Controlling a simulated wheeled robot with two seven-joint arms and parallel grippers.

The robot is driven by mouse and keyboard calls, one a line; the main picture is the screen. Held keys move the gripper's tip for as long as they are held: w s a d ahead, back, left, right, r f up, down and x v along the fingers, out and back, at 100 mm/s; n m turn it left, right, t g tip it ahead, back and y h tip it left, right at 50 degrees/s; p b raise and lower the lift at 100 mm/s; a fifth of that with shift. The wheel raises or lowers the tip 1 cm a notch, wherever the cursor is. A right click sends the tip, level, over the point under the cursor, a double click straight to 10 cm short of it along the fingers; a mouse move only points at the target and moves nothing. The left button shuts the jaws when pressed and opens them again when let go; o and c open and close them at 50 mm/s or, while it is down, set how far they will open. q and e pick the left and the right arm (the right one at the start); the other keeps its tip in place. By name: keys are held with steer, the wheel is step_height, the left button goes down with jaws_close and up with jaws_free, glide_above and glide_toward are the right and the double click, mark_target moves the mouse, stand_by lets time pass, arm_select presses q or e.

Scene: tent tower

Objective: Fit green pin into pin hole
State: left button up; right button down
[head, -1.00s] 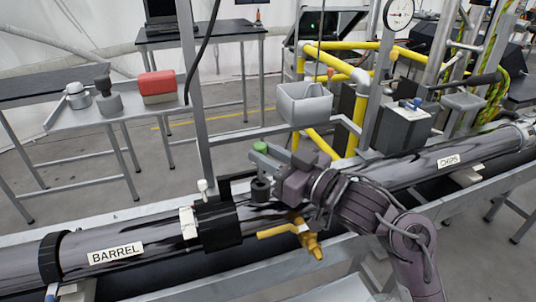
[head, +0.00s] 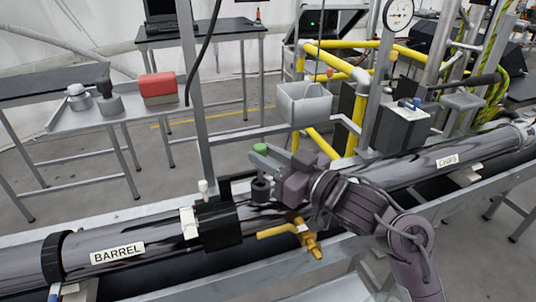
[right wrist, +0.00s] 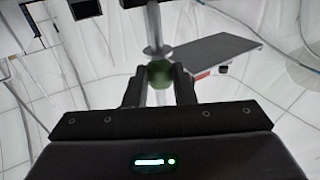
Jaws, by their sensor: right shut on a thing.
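My right gripper (head: 265,164) is shut on the green pin (head: 260,148), whose rounded green top shows just above the fingers in the head view. In the right wrist view the green pin (right wrist: 160,74) sits between the two dark fingertips (right wrist: 160,88). A short dark cylinder (head: 260,189) shows right below the fingers; I cannot tell whether it belongs to the pin. The pin hole itself cannot be made out. My left gripper is out of view.
The long dark barrel (head: 92,257) lies on a grey frame. A yellow valve handle (head: 290,230) sticks out below my right gripper. A grey bin (head: 304,104) and yellow rails (head: 340,62) stand behind. A side table (head: 75,120) holds a red box (head: 158,87).

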mark_target(262, 172)
steer(key=shift+f+b, duration=1.5)
steer(key=shift+f, duration=0.85)
steer(key=shift+r, duration=0.15)
steer(key=shift+r+p, duration=1.9)
steer(key=shift+p, duration=0.35)
steer(key=shift+p, duration=0.55)
stand_by(0.5)
steer(key=shift+f+b, duration=0.35)
steer(key=shift+f, duration=0.6)
